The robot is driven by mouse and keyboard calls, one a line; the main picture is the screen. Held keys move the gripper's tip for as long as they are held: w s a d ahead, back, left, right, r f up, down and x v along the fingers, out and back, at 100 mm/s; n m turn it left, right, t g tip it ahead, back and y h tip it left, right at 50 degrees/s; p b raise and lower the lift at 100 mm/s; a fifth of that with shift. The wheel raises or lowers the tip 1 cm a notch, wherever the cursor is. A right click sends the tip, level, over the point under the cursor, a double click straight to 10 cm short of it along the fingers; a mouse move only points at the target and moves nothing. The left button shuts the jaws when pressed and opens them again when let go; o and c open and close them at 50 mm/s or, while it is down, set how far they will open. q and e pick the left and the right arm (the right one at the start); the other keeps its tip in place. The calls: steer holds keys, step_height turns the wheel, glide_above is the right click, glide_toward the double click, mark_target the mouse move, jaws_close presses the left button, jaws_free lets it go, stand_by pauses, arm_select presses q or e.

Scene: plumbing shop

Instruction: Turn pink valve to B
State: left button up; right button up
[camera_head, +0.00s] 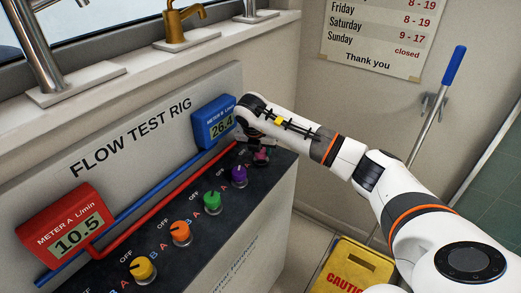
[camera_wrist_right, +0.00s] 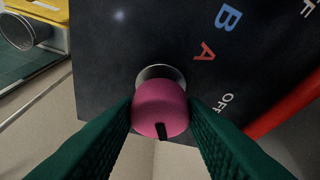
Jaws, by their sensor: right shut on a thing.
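The pink valve (camera_wrist_right: 158,104) is a round knob on a metal collar in the dark panel (camera_wrist_right: 110,50). Its black mark shows at the lower edge in the right wrist view; I cannot tell which label it points to. Blue B (camera_wrist_right: 228,17), red A (camera_wrist_right: 207,52) and OFF (camera_wrist_right: 228,104) are printed to its upper right and right. My right gripper (camera_wrist_right: 161,118) is shut on the knob, one green finger on each side. In the head view the pink valve (camera_head: 262,157) is partly hidden under my right gripper (camera_head: 260,144). My left gripper is not in view.
Purple (camera_head: 239,177), green (camera_head: 212,203), orange (camera_head: 181,234) and yellow (camera_head: 142,269) valves line the panel beside the pink one. Blue meter B (camera_head: 214,122) reads 26.4; red meter A (camera_head: 65,226) reads 10.5. A yellow caution sign (camera_head: 350,266) stands at right.

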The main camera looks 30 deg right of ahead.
stand_by(0.4)
steer(key=o, duration=1)
steer(key=b+v, duration=0.1)
steer(key=v, duration=1.1)
steer(key=shift+b, duration=0.3)
